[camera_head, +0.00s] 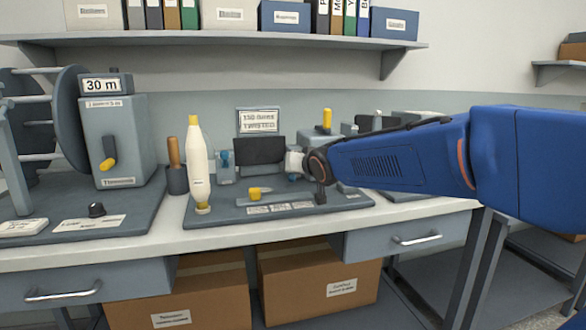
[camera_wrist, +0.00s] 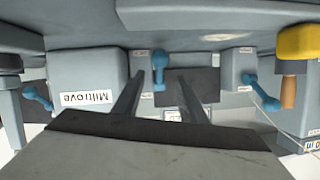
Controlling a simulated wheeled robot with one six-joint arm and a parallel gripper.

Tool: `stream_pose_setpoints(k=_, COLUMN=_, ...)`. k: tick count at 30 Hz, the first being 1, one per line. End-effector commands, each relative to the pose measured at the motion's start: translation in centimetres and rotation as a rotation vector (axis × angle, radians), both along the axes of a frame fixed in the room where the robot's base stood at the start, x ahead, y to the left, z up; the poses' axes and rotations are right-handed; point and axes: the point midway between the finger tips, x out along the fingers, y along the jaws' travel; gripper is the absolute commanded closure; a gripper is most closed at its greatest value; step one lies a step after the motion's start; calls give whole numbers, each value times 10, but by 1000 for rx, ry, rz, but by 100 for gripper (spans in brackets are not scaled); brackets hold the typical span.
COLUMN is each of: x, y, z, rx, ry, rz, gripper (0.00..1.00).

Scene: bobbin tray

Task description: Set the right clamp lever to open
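The wrist view appears upside down. In it my gripper (camera_wrist: 160,80) has its two dark fingers spread apart with nothing held between them. A blue lever (camera_wrist: 158,68) on a pale block appears between the fingertips and seems to be the right clamp lever; I cannot tell whether it touches a finger. A second blue lever (camera_wrist: 262,92) sits on another block, which in the head view is the left clamp block with its blue lever (camera_head: 224,159).
A dark panel (camera_head: 260,150) stands between the clamps on the grey tray (camera_head: 230,215).

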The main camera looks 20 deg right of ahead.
Motion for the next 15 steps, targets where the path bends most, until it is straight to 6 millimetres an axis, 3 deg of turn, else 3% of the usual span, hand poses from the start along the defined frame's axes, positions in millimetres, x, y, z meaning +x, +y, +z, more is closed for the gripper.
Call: stream_pose_setpoints(k=15, x=-75, y=-8, z=26, rx=1, ry=-1, rz=0, gripper=62)
